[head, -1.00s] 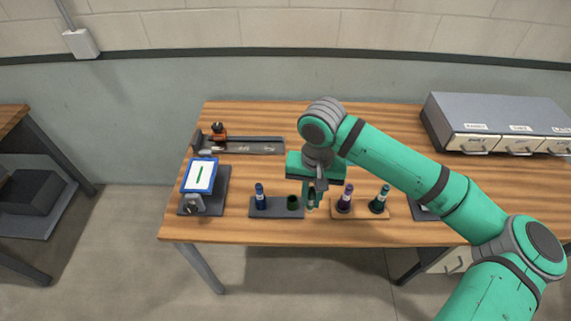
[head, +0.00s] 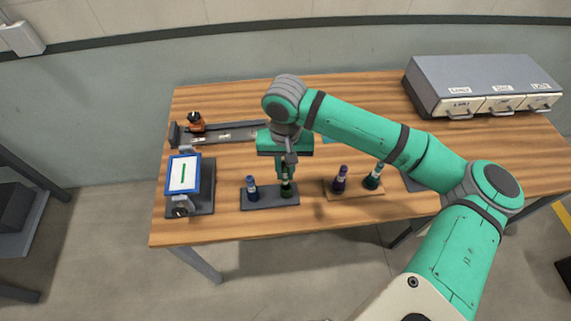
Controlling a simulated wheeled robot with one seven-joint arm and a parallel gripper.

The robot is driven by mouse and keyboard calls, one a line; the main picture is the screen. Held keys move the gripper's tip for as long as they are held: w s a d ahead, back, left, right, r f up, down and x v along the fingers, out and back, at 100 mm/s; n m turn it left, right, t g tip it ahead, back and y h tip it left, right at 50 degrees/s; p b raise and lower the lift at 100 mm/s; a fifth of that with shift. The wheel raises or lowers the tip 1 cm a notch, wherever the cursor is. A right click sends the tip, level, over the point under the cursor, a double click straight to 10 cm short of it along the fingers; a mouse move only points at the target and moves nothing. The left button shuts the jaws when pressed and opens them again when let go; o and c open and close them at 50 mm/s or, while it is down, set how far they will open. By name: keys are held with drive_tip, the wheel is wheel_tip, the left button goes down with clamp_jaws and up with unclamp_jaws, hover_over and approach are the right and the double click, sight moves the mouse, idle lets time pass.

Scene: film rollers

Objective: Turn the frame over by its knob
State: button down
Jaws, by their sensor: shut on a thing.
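The frame (head: 184,173) is a white panel with a blue border and a green stripe. It sits tilted on a dark grey stand at the left of the table. Its grey knob (head: 181,211) faces the front edge. My gripper (head: 286,178) is well to the right of the frame and knob, apart from both. It points down and is shut on a dark green roller (head: 287,192). The roller is upright at the right end of a dark holder (head: 269,203); I cannot tell whether it is fully seated. My fingers partly hide its top.
A blue roller (head: 252,190) stands in the same holder. A wooden holder (head: 355,193) carries a purple roller (head: 340,180) and a teal roller (head: 373,177). Behind is a dark rail (head: 230,137) with an orange-brown bottle (head: 195,122). A grey drawer cabinet (head: 480,84) stands back right.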

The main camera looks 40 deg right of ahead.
sight(286, 181)
drive_tip(key=shift+f, duration=2.3)
drive_tip(key=shift+s, duration=0.15)
drive_tip(key=shift+f, duration=0.1)
drive_tip(key=c, duration=1.1)
unclamp_jaws()
drive_tip(key=shift+r, duration=4)
